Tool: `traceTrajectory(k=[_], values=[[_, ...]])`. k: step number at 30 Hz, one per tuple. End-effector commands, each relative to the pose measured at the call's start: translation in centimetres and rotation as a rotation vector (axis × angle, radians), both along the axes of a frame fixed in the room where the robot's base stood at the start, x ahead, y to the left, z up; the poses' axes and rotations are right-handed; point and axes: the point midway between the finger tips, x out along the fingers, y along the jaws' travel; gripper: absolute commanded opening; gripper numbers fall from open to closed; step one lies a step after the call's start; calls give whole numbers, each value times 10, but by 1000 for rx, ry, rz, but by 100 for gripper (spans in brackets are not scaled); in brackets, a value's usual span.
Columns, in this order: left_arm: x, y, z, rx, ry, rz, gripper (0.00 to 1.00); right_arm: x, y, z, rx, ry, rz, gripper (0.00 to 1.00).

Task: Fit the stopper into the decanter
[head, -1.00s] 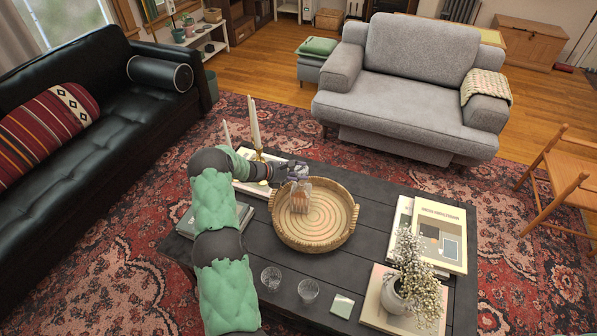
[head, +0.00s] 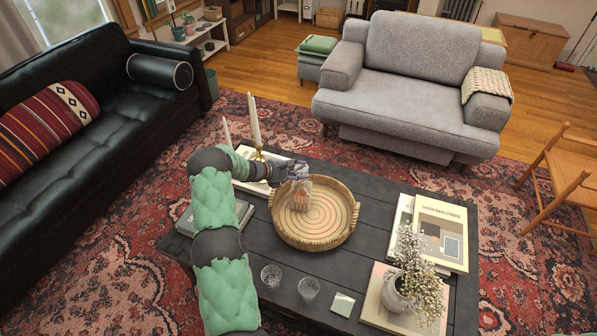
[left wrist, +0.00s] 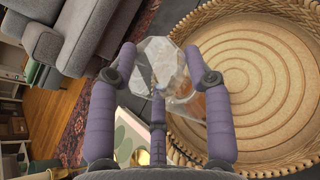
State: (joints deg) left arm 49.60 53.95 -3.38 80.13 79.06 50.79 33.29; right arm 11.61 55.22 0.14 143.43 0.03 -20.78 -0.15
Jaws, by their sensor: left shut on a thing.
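The decanter (head: 301,196) is clear glass with amber liquid low in it. It stands in the round woven tray (head: 318,243), towards its left back side. My left gripper (head: 297,170) is at the top of the decanter, reaching in from the left. In the left wrist view its fingers (left wrist: 160,76) are closed on a clear, faceted glass stopper (left wrist: 157,62). The decanter (left wrist: 186,103) shows partly behind the stopper and the right finger. Whether the stopper sits in the neck or just over it cannot be told. My right gripper is not in view.
The dark coffee table (head: 375,215) also holds two glasses (head: 290,285), a coaster (head: 343,305), books (head: 440,240), and a vase of white flowers (head: 398,290). Candles (head: 254,125) stand behind my left arm. The tray's right side is clear.

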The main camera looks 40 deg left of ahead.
Motion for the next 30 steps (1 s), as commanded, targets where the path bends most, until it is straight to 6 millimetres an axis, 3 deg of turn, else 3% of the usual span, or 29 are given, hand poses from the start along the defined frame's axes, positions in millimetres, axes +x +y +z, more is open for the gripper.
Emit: traceTrajectory(k=[30], values=[[0, 0, -8, 0, 0, 0, 15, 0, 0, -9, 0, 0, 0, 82]])
